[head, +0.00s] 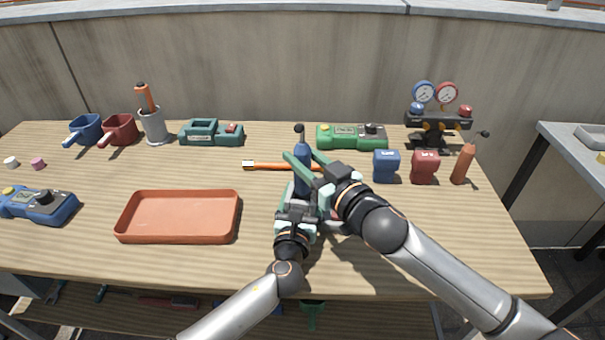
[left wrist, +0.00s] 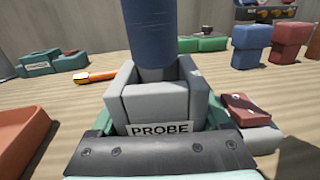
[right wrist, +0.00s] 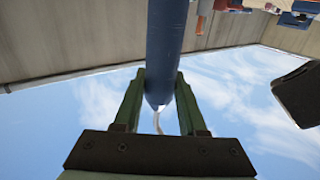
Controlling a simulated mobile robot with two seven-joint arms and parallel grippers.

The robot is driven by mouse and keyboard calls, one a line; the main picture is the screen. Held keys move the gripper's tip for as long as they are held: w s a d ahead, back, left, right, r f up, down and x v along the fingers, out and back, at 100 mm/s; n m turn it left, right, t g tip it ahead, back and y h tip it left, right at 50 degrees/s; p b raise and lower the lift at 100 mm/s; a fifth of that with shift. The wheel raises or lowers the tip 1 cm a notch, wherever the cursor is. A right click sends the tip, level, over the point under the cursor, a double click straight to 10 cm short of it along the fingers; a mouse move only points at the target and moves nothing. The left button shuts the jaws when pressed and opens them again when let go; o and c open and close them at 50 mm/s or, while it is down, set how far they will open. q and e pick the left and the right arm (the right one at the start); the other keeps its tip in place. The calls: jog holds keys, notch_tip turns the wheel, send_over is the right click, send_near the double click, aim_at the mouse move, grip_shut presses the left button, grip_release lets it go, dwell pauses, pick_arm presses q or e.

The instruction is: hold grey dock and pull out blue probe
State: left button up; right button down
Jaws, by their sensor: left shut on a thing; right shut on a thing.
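The blue probe (head: 302,172) stands upright near the middle of the bench, with a dark tip and knob on top. The left wrist view shows its lower end (left wrist: 153,35) inside the grey dock (left wrist: 160,103), behind the front wall labelled PROBE. How deep it sits is hidden. My left gripper (head: 297,200) is shut on the dock, one green finger on each side. My right gripper (head: 303,163) is shut on the probe's upper body. In the right wrist view, its green fingers flank the blue shaft (right wrist: 167,45). In the head view the grippers mostly hide the dock.
A red block (left wrist: 248,108) is close to the dock's right. An empty orange tray (head: 180,240) is at left. Blue (head: 386,166) and red (head: 425,167) blocks and an orange bottle (head: 463,164) stand at right.

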aim_at(303, 134)
notch_tip(303, 134, up, 5)
dwell(0.3)
pick_arm(q)
jog(key=o, duration=1.5)
jog(key=shift+s+a, duration=0.1)
jog(key=shift+s, duration=0.25)
pick_arm(e)
jog(key=shift+r, duration=0.25)
pick_arm(q)
jog(key=s+p, duration=0.1)
jog(key=s, duration=0.1)
jog(key=s+p, duration=0.1)
jog(key=s, duration=0.1)
jog(key=s+a+p, duration=0.1)
jog(key=s, duration=0.2)
pick_arm(e)
notch_tip(303, 134, up, 3)
jog(key=shift+f, duration=0.15)
pick_arm(q)
jog(key=shift+s, duration=0.6)
